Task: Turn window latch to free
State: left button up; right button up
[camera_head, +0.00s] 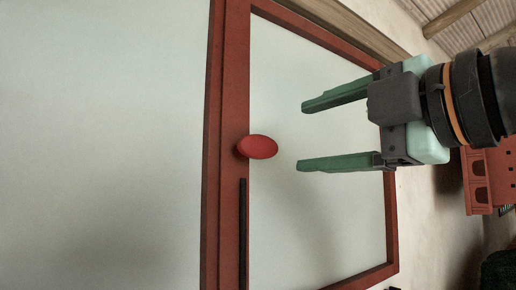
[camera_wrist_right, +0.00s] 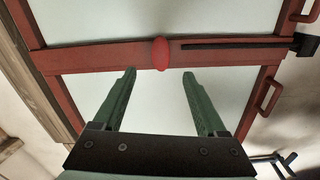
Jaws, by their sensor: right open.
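The window latch (camera_head: 257,147) is a red oval knob on the red middle bar (camera_head: 226,120) of the window. It also shows in the right wrist view (camera_wrist_right: 160,54), centred just beyond the fingertips. My right gripper (camera_head: 301,137) comes in from the right in the head view, with its two green fingers spread and nothing between them. Its tips point at the latch and look a short way apart from it. In the right wrist view the open fingers (camera_wrist_right: 158,72) lie on either side of the latch's line. My left gripper is not in view.
A thin black rod (camera_head: 243,235) runs along the middle bar beside the latch. Pale panes lie on both sides of the bar. Red handles (camera_wrist_right: 262,95) stand out from the frame in the wrist view. A red slotted object (camera_head: 488,180) is at the far right.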

aim_at(263, 145)
jog(key=p+x, duration=0.3)
jog(key=x, duration=0.7)
jog(key=shift+w+a, duration=0.2)
jog(key=shift+w, duration=0.05)
jog(key=shift+w+a, duration=0.3)
jog(key=shift+w, duration=0.15)
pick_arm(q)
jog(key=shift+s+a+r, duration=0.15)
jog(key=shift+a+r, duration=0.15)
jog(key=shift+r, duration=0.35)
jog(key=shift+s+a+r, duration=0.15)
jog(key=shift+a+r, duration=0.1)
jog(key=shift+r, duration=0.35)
pick_arm(e)
jog(key=shift+f, duration=0.1)
grip_shut()
